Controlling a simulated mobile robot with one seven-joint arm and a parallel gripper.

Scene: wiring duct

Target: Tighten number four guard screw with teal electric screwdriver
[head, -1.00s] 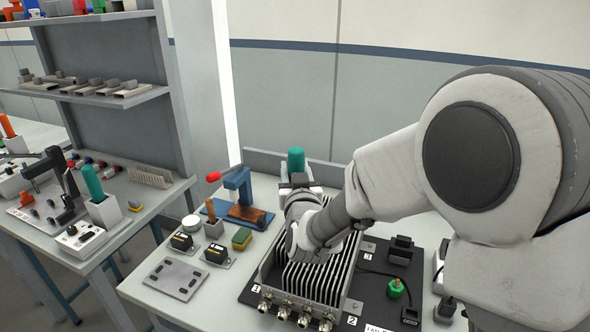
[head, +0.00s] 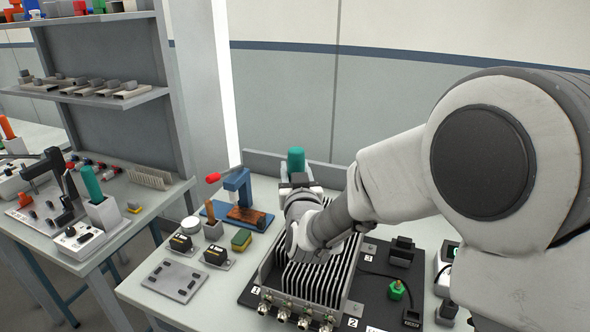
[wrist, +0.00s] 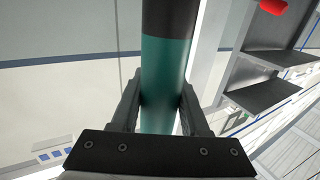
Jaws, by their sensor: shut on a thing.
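My gripper (head: 299,186) is shut on the teal electric screwdriver (head: 296,160), whose teal end stands up above the jaws in the head view, behind the finned unit. In the wrist view the teal and black body of the screwdriver (wrist: 166,75) runs between the two fingers of my gripper (wrist: 160,108). The finned grey unit (head: 312,279) lies on a black board (head: 377,300). Labels 1, 2 and 3 show at its corners. The number four guard screw and the screwdriver's tip are hidden from view.
A blue press with a red knob (head: 237,192), black boxes (head: 181,242), a sponge (head: 241,239) and a grey plate (head: 174,280) stand left of the board. A green knob (head: 397,290) stands at right. A second bench holds another teal-handled tool (head: 92,183).

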